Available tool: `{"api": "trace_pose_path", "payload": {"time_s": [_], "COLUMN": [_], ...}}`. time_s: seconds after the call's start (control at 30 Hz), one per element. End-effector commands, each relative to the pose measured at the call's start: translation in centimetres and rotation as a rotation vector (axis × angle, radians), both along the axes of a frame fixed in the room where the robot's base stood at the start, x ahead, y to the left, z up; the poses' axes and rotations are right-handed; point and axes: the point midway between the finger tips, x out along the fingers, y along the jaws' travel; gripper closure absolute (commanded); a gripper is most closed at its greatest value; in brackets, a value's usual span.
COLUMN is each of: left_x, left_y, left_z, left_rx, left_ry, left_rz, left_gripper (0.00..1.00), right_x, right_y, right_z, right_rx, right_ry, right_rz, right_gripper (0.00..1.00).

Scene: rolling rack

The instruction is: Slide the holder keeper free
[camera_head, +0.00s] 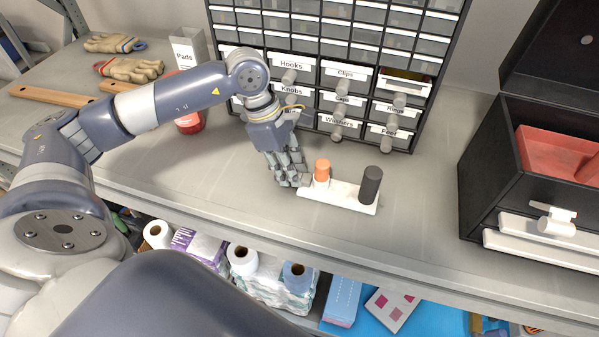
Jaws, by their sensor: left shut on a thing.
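A white holder (345,203) lies on the grey worktop in front of the drawer cabinet. An orange cylinder with a white lower part (322,170) stands at its left, and a dark grey cylinder (370,185) stands at its right end. My left gripper (303,181) reaches down from above at the holder's left end, beside the orange cylinder. Its fingers are shut on the holder keeper, which they mostly hide, so its outline cannot be told. My right gripper is not in view.
The cabinet (335,43) has labelled drawers with protruding knobs close behind the holder. A black toolbox (484,183) stands open at the right. A red container (190,123) is behind my left arm. Worktop between holder and toolbox is clear; its front edge is near.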

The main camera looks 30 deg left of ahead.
Motion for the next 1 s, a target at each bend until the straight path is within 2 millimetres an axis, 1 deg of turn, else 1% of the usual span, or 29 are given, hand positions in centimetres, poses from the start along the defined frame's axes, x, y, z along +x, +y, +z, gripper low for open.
{"api": "trace_pose_path", "payload": {"time_s": [0.03, 0.63, 1.0], "left_x": [-0.3, -1.5, -1.7], "left_y": [0.0, -0.4, -0.4], "left_z": [-0.3, -0.3, -0.3], "left_rx": [0.001, 0.001, 0.001], "left_ry": [0.006, 0.008, 0.009], "left_rz": [-0.001, -0.002, -0.002], "left_gripper": [0.98, 0.98, 0.98], "right_x": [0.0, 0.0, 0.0], "right_y": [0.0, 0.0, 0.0], "right_z": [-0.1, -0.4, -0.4], "right_rx": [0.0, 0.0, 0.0], "right_ry": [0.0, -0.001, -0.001], "right_rz": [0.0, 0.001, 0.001], "right_gripper": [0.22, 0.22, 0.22]}}
